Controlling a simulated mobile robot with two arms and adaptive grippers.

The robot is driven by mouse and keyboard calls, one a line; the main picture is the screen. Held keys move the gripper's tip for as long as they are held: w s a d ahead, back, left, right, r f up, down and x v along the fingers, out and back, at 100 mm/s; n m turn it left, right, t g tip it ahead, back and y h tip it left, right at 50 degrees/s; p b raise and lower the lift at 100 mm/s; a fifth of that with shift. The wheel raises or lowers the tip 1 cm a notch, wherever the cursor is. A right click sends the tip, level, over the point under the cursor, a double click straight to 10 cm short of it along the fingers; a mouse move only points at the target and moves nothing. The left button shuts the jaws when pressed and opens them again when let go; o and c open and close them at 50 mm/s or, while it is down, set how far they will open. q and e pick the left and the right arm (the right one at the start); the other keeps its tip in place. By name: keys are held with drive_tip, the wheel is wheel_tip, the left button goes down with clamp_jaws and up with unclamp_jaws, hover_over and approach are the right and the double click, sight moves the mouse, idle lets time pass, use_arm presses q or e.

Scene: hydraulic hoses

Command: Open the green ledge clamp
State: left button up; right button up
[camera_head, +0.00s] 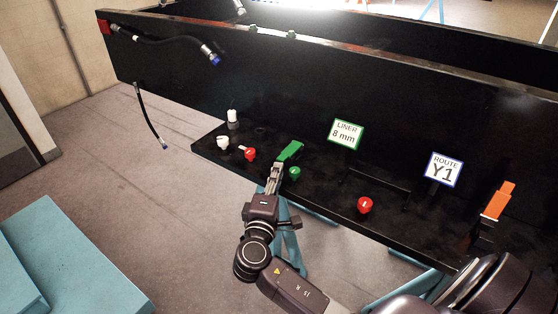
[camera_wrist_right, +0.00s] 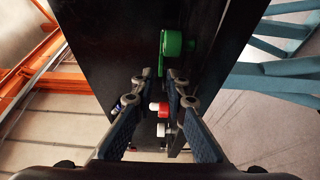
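The green ledge clamp shows in the head view as a green bar (camera_head: 290,151) with a round green knob (camera_head: 294,173) just in front of it, on the black ledge. In the right wrist view the green clamp (camera_wrist_right: 172,43) lies beyond the fingertips, its straight bar reaching down towards the gap between them. My right gripper (camera_head: 275,172) is at the ledge, close beside the green clamp. In the wrist view its fingers (camera_wrist_right: 161,80) are apart with nothing gripped between them; contact with the bar cannot be told. My left gripper is not in view.
A red clamp (camera_head: 250,154) and a white one (camera_head: 222,142) sit left of the green one; another red clamp (camera_head: 365,204) sits right. Signs "LINER 8 mm" (camera_head: 345,133) and "ROUTE Y1" (camera_head: 443,169) stand behind. An orange piece (camera_head: 497,201) is at right. Black hoses (camera_head: 165,42) hang at left.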

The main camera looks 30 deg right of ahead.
sight(281, 161)
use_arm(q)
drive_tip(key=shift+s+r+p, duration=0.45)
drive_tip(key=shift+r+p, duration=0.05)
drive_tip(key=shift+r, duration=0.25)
use_arm(e)
drive_tip(key=shift+x, duration=2.35)
drive_tip(key=shift+c, duration=0.4)
clamp_jaws()
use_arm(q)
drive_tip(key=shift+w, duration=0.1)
use_arm(e)
drive_tip(key=shift+f, duration=0.1)
